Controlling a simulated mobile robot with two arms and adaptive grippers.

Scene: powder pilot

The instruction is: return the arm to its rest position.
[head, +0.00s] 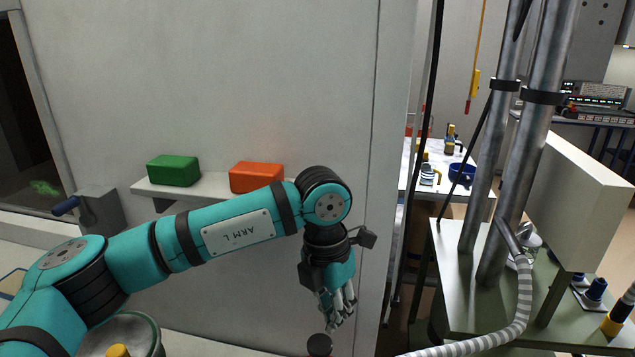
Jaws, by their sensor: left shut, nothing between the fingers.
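My left arm comes in from the lower left, teal with black joints, and reaches across to the middle of the picture. Its gripper (343,312) hangs down at the arm's end with the fingers shut and nothing between them. The fingertips are just above and to the right of a dark round knob (319,345) at the bottom edge; I cannot tell how far apart they are in depth. My right gripper is not in view.
A wall shelf (205,187) holds a green block (173,170) and an orange block (256,177) behind the arm. Metal poles (520,140) and a striped hose (522,300) stand at the right by a green bench (460,270). A round container (140,335) is at the lower left.

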